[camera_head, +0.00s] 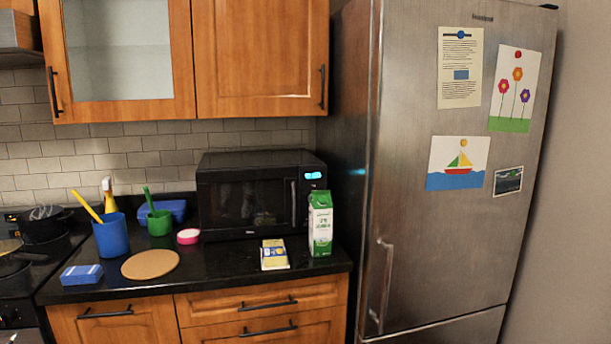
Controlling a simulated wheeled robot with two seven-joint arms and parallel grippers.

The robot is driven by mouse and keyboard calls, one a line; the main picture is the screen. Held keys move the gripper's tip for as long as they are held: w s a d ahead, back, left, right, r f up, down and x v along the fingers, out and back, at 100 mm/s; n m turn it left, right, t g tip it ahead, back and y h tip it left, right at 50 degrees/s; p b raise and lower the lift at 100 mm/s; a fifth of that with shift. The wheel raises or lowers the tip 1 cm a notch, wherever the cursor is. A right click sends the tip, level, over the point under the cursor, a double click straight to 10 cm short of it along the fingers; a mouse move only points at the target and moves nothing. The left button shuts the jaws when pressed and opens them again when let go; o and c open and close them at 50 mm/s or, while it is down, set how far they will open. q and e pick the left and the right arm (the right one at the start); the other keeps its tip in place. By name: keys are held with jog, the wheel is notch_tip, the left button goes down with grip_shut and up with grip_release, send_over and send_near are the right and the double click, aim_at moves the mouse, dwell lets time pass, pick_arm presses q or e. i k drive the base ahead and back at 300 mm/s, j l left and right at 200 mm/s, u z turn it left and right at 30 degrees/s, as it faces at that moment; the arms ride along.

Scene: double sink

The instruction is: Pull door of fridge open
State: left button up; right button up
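The fridge (410,190) is a tall stainless steel unit at the right of the head view. Its large upper door (420,240) looks shut, with papers and drawings held on it. A vertical metal handle (386,285) sits on the lower left part of this door, near its left edge. A seam near the bottom parts this door from a lower panel (450,330). Neither of my grippers shows in the view, and nothing touches the handle.
A black counter (215,270) left of the fridge holds a microwave (250,200), a milk carton (320,225), a blue cup (111,236) and a round board (150,264). Wooden drawers (270,318) lie below. A wall (570,200) stands right of the fridge.

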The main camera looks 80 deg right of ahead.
aim_at(430, 257)
jog(key=z, duration=3.6)
